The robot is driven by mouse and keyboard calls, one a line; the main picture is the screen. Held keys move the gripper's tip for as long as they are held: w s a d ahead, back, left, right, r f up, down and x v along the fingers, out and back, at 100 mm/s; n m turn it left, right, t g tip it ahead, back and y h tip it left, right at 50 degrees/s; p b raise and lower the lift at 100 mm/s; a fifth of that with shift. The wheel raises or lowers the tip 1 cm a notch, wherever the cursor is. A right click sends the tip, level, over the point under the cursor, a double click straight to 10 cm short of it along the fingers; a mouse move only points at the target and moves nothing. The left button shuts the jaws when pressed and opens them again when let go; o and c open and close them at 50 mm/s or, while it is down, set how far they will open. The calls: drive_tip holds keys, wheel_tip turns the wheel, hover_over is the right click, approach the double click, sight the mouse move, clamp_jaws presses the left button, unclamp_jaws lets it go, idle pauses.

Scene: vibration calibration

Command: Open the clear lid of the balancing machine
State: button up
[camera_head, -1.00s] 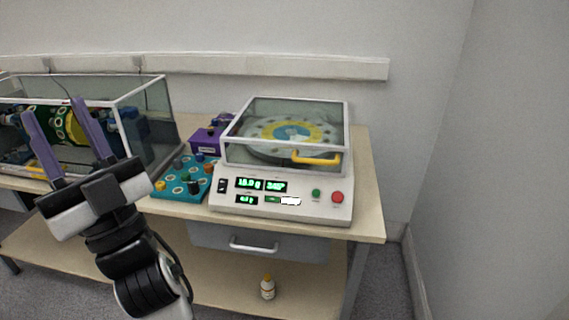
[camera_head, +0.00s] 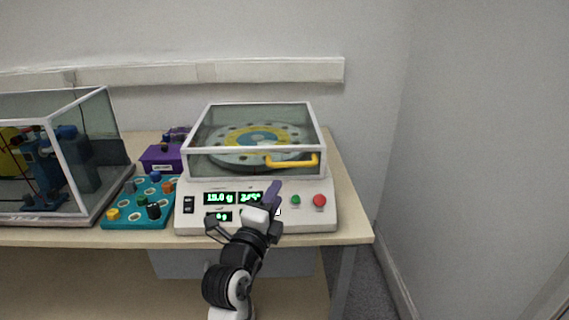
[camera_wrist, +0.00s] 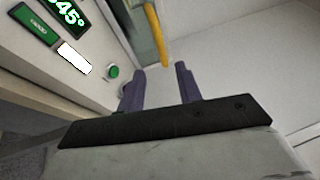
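The balancing machine (camera_head: 325,222) stands on the bench with its clear lid (camera_head: 250,112) shut over a yellow and blue disc. A yellow handle (camera_head: 292,162) is on the lid's front face, toward the right. My gripper (camera_head: 272,192) is in front of the machine's control panel, below and left of the handle. In the wrist view my gripper (camera_wrist: 160,85) has two purple fingers spread apart with nothing between them. The yellow handle (camera_wrist: 156,35) shows there just beyond the fingertips, apart from them. My gripper hides part of the display panel.
A green button (camera_head: 295,200) and a red button (camera_head: 319,201) are right of my gripper on the panel. A teal board with knobs (camera_head: 125,212), a purple box (camera_head: 160,156) and a glass-walled case (camera_head: 75,218) stand to the left. The bench's right end is clear.

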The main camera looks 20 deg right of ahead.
sight(291, 165)
drive_tip(key=p+x, duration=0.3)
drive_tip(key=x, duration=0.7)
drive_tip(key=shift+r, duration=0.15)
drive_tip(key=shift+p+x, duration=0.4)
drive_tip(key=shift+x, duration=0.4)
drive_tip(key=shift+c, duration=0.2)
clamp_jaws()
